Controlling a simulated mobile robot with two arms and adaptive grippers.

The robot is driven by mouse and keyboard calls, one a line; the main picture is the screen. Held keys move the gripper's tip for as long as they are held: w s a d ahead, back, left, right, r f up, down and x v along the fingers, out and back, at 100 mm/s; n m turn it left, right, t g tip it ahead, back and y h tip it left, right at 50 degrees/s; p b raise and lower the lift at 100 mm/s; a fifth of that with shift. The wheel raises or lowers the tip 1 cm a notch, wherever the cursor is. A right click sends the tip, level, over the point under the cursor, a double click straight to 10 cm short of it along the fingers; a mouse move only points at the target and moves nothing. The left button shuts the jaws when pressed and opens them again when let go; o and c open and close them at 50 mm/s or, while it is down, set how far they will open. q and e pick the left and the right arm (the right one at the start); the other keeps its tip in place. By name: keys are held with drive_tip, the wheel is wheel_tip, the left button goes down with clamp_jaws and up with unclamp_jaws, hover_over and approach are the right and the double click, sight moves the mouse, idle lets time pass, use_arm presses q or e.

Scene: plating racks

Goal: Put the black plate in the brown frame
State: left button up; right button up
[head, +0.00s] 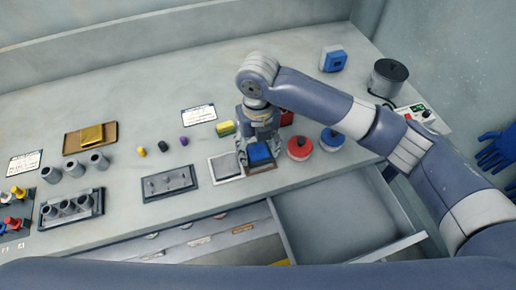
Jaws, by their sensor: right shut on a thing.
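My right gripper (262,132) reaches down at the middle of the bench and is shut on a small dark plate (261,153) with a blue face, apparently the black plate. The plate is at or just above a small brown-edged frame (247,177); I cannot tell whether it is seated. Fingers and plate hide most of the frame's inside. My left gripper is not in view.
Red (300,148) and blue (332,139) round pieces stand close to the right. A green-yellow block (225,128) is behind left. A brown tray (74,150) bears a gold plate. An open drawer (345,213) juts out in front.

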sight(258, 148)
drive_tip(key=shift+w, duration=0.65)
drive_tip(key=shift+f+p, duration=0.7)
drive_tip(key=shift+f, duration=1.1)
drive_tip(key=shift+f, duration=0.1)
drive_tip(key=o, duration=1.3)
drive_tip(key=shift+f, duration=0.1)
drive_tip(key=shift+c, duration=0.2)
drive_tip(key=shift+s, duration=0.1)
